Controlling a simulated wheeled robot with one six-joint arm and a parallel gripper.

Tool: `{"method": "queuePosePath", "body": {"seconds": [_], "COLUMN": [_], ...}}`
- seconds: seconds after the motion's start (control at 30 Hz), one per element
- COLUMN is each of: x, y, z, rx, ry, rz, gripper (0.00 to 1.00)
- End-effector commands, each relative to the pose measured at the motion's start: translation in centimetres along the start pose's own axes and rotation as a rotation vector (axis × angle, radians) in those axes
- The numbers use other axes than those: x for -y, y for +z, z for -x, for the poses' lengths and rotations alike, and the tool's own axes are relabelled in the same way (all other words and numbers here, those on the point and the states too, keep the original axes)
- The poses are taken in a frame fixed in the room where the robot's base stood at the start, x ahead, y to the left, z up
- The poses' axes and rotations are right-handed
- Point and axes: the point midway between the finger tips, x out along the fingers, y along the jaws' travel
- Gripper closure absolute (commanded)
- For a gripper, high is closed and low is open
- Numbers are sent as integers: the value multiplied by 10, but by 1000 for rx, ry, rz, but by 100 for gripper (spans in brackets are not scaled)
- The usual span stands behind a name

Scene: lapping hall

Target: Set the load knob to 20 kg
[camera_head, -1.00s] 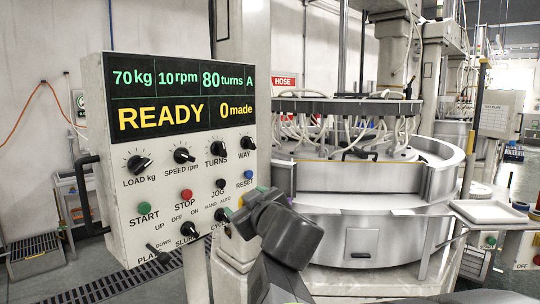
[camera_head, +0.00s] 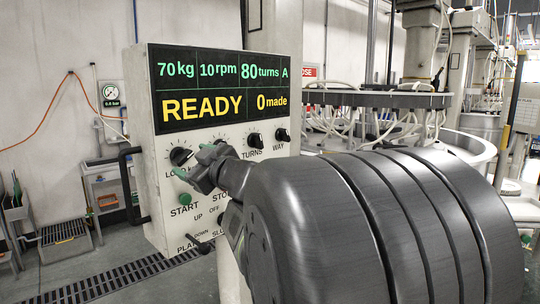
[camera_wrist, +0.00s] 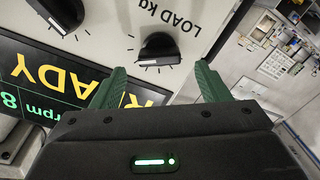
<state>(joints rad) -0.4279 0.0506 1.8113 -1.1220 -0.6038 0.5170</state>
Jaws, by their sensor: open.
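In the head view the load knob (camera_head: 180,156) shows just above my gripper (camera_head: 192,165). In the wrist view, which is upside down, my gripper's (camera_wrist: 158,80) two green fingers are apart and empty, pointing toward the panel. The knob lies ahead of the gap between them, not gripped. The display (camera_head: 220,88) reads 70 kg, 10 rpm, 80 turns A, READY, 0 made.
The speed knob (camera_wrist: 62,12) sits beside the load knob in the wrist view. The turns knob (camera_head: 254,140) and way knob (camera_head: 282,135) are farther right. The green start button (camera_head: 184,198) is below. My arm hides much of the lower right panel. A bent black handle (camera_head: 130,185) is on the panel's left.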

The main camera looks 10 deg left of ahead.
Motion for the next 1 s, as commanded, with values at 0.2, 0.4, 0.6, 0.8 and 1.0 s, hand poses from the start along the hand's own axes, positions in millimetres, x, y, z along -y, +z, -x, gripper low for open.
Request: {"method": "queuePosePath", "body": {"seconds": [0.2, 0.4, 0.6, 0.8, 1.0], "x": [0, 0, 0, 0, 0], "y": [0, 0, 0, 0, 0], "z": [-35, -47, -49, -48, -48], "rx": [0, 0, 0, 0, 0], "ry": [-1, 1, 1, 1, 1], "rz": [-1, -1, -1, -1, 0], "gripper": [31, 31, 31, 54, 76]}}
